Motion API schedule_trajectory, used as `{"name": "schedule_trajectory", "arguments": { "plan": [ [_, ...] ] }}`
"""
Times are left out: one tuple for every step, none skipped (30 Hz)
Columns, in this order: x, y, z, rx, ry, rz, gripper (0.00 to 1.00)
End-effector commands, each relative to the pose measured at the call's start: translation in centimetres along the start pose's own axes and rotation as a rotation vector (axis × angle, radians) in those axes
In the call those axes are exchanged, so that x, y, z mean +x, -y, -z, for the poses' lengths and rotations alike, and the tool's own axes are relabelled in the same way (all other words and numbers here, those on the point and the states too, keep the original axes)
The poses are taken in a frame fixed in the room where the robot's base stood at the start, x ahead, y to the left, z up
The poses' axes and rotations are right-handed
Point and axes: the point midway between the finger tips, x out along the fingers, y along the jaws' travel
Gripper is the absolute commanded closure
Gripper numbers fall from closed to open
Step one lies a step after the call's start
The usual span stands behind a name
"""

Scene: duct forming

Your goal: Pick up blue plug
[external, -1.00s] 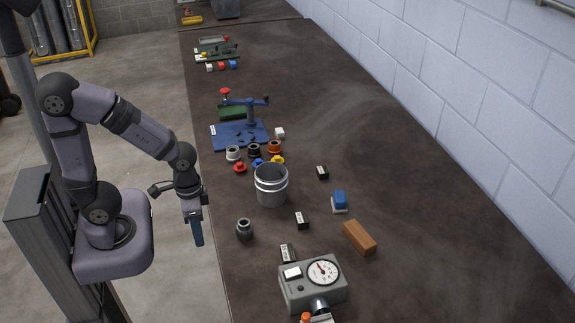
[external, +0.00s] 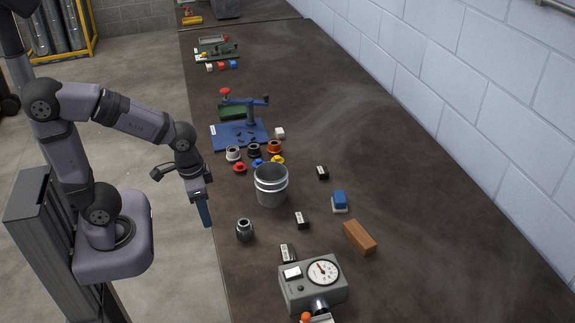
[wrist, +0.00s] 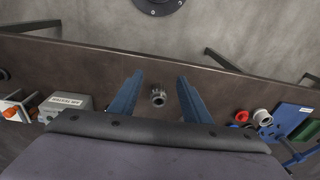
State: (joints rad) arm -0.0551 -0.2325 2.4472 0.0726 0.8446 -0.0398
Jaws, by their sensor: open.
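The blue plug (external: 257,162) is small and sits on the bench among red, yellow and other coloured pieces, just behind the metal can. In the wrist view a blue piece (wrist: 263,118) that looks like it shows at the right, beside a red plug and a white ring. My gripper (external: 207,218) points down near the bench's left edge, in front and left of the plug and well apart from it. In the wrist view its blue fingers (wrist: 160,80) are spread with nothing between them; a dark grey fitting (wrist: 158,97) shows on the bench beyond them.
The metal can (external: 271,186) stands close in front of the plugs. A red plug (external: 239,168) and yellow plug (external: 277,160) flank the blue one, with collars (external: 254,150) behind. A gauge box (external: 312,285) stands in front. The bench's right side is mostly clear.

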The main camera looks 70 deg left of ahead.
Motion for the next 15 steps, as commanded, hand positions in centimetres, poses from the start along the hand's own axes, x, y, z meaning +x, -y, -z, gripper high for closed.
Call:
{"name": "schedule_trajectory", "arguments": {
  "plan": [
    [0.4,1.2,1.2,-0.022,-0.031,0.022,0.57],
    [0.6,1.9,1.9,-0.032,-0.053,0.038,0.57],
    [0.7,3.0,3.0,-0.048,-0.084,0.057,0.57],
    [0.8,3.8,3.8,-0.059,-0.108,0.073,0.57],
    [0.9,4.7,4.7,-0.070,-0.134,0.089,0.57],
    [1.1,6.0,5.9,-0.086,-0.172,0.112,0.57],
    [1.1,7.1,6.9,-0.097,-0.202,0.130,0.57],
    [1.2,8.2,7.8,-0.109,-0.234,0.148,0.57],
    [1.2,9.8,9.2,-0.125,-0.280,0.172,0.57],
    [1.2,11.2,10.3,-0.134,-0.317,0.191,0.57],
    [1.2,12.6,11.4,-0.145,-0.356,0.211,0.57],
    [1.2,14.6,12.8,-0.157,-0.411,0.236,0.57],
    [1.1,16.2,13.9,-0.164,-0.456,0.253,0.57],
    [1.0,17.8,15.0,-0.168,-0.501,0.269,0.57],
    [0.8,19.8,16.3,-0.171,-0.561,0.286,0.57]
  ]
}}
